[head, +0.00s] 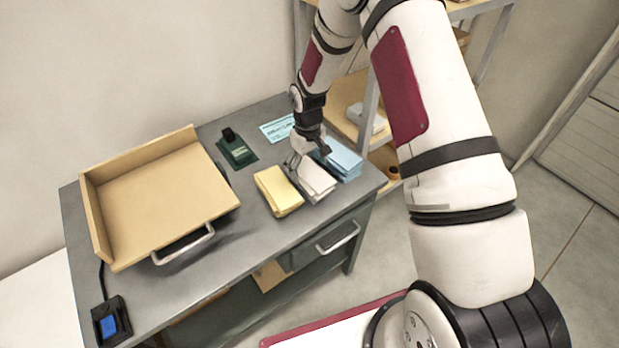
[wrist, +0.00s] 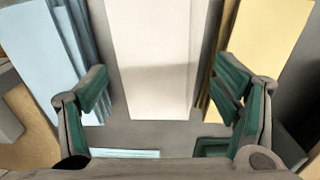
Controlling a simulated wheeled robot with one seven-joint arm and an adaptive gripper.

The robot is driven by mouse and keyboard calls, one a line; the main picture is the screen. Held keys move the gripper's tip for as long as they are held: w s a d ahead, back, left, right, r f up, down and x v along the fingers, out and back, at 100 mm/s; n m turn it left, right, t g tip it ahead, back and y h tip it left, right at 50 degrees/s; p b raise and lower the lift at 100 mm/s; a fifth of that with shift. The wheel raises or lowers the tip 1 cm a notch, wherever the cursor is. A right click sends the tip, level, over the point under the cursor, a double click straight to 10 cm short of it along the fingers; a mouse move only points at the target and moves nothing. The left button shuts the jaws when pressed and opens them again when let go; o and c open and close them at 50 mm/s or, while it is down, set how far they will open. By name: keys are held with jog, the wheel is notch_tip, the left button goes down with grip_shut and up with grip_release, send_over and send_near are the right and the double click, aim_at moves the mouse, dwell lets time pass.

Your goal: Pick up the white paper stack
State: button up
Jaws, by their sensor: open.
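The white paper stack (head: 316,181) lies on the grey table (head: 265,232) between a yellow stack and a blue stack. In the wrist view the white stack (wrist: 152,60) runs from the top edge down between my fingers. My gripper (head: 305,158) is over the back end of the white stack in the head view and hides part of it. In the wrist view my gripper (wrist: 168,100) is open, one finger on each side of the white stack, with nothing held. I cannot tell how far the fingertips are above the table.
The yellow stack (head: 278,191) and blue stack (head: 343,160) stand close on either side, near the fingers. A tan tray (head: 160,190) with a metal handle, a dark green stamp (head: 236,148), a light blue card (head: 277,128) and a small black device (head: 111,321) are also on the table.

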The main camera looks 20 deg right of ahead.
aim_at(309, 173)
jog(key=shift+s+d+f, duration=0.1)
jog(key=shift+f, duration=1.55)
jog(key=c, duration=1.6)
